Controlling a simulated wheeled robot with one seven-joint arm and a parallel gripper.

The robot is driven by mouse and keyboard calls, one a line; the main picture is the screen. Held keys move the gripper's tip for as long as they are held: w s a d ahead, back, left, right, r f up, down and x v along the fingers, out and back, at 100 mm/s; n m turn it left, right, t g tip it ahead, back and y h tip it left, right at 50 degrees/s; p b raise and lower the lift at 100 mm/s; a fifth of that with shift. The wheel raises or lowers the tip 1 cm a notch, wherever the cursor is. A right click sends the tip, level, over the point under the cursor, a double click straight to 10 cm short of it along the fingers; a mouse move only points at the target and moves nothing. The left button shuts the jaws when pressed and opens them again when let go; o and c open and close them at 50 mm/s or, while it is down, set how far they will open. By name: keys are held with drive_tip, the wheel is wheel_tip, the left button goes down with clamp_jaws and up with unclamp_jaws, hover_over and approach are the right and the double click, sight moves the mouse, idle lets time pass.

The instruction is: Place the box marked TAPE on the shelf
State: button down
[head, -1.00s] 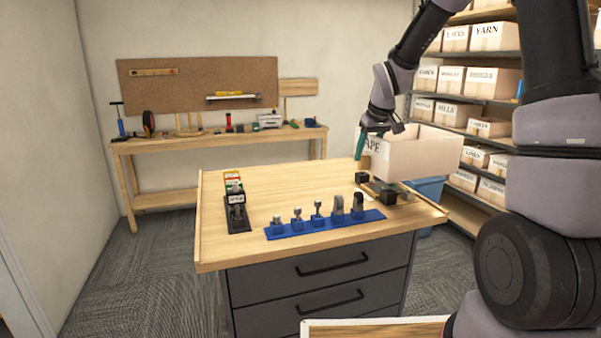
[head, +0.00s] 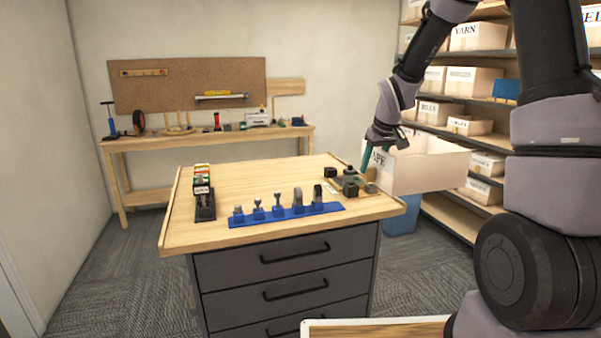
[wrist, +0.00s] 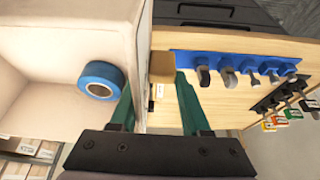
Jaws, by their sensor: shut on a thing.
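The box marked TAPE (head: 430,172) is an open-topped whitish carton, with "APE" legible beside the gripper in the head view. My gripper (head: 366,156) is shut on its left wall and holds it up at the workbench's right edge. In the wrist view, the box (wrist: 50,55) has a blue tape roll (wrist: 103,80) inside. One green finger of my gripper (wrist: 155,108) is inside the wall and the other outside. The shelf (head: 452,216) stands behind and right of the box. Its boards carry several labelled boxes; my arm and the box hide part of it.
The wooden-topped drawer bench (head: 225,226) holds a blue tool rack (head: 285,216), a black holder (head: 204,205) and small dark blocks (head: 350,188). A blue bin (head: 402,220) stands on the carpet under the held box. A wall bench (head: 200,142) is at the back.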

drive_tip(key=s+d+f+m, duration=0.1)
drive_tip(key=s+d+f, duration=0.1)
drive_tip(key=f, duration=0.6)
drive_tip(key=s+d+f+m+h, duration=0.1)
drive_tip(key=s+d+f, duration=0.1)
drive_tip(key=d+f, duration=0.3)
wheel_tip(320, 180, down, 3)
drive_tip(key=shift+s+d+r+m, duration=0.15)
drive_tip(key=shift+d+m, duration=0.1)
drive_tip(key=shift+m, duration=0.15)
